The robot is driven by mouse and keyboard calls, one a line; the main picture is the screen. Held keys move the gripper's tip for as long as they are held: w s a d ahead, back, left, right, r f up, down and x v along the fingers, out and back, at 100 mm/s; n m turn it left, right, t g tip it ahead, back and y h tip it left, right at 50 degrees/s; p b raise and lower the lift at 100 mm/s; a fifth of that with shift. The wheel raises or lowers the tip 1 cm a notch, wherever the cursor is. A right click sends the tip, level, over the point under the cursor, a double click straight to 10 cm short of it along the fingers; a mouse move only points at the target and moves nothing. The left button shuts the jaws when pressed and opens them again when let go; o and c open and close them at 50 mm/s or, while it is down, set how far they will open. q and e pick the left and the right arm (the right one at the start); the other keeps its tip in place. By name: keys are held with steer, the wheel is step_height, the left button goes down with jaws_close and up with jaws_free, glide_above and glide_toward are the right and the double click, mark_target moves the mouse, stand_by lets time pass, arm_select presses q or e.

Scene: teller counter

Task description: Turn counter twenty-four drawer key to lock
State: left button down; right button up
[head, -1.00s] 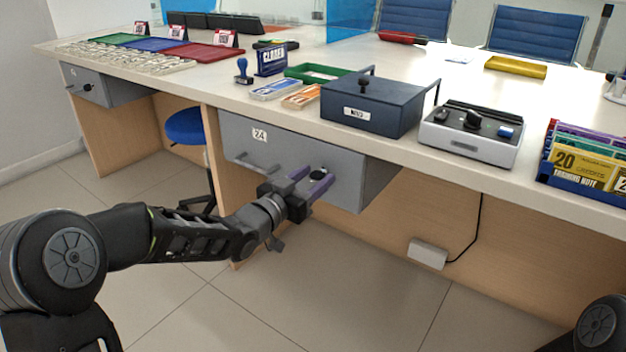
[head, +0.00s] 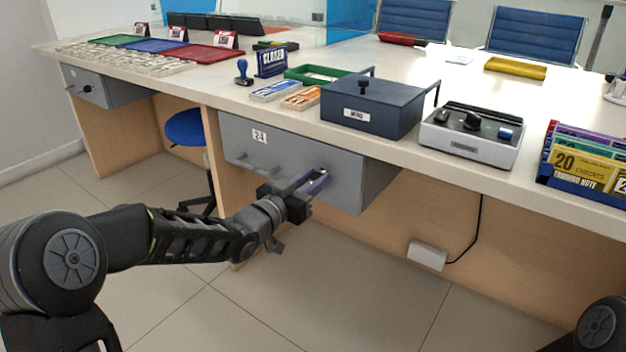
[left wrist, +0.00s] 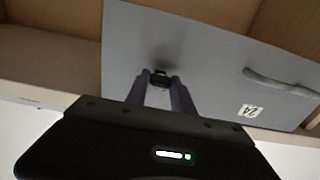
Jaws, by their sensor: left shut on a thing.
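The grey drawer (head: 250,150) under the counter carries a "24" label, which also shows upside down in the left wrist view (left wrist: 249,111). The drawer has a bar handle on its left part. My left gripper (head: 318,180) is at the right part of the drawer front, its purple fingers shut on the drawer key. In the left wrist view the dark key (left wrist: 158,78) sits between the fingertips against the drawer face. The fingers hide most of the key and its lock, so its turn angle is hard to tell. My right gripper is out of view.
On the counter above stand a dark blue lidded box (head: 372,104), a grey device (head: 470,135) and a rack of training notes (head: 585,165). A second drawer (head: 110,88) is at the far left. The floor below is clear, apart from a blue stool (head: 185,127).

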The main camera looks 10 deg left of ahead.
arm_select(q)
steer(key=shift+n, duration=0.3)
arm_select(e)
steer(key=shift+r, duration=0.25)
arm_select(q)
steer(key=n+p, duration=0.3)
steer(key=n, duration=0.1)
steer(key=shift+r, duration=0.1)
steer(key=n+p, duration=0.3)
steer(key=n, duration=0.1)
steer(key=shift+n, duration=0.4)
steer(key=n+p, duration=0.2)
steer(key=n, duration=0.1)
steer(key=shift+n, duration=0.4)
steer(key=n+p, duration=0.2)
steer(key=n, duration=0.1)
steer(key=shift+n+p, duration=0.5)
steer(key=shift+n, duration=0.3)
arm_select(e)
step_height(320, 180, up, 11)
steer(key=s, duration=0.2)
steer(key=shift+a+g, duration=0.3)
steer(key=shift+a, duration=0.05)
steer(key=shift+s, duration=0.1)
arm_select(q)
steer(key=c, duration=1.1)
jaws_free()
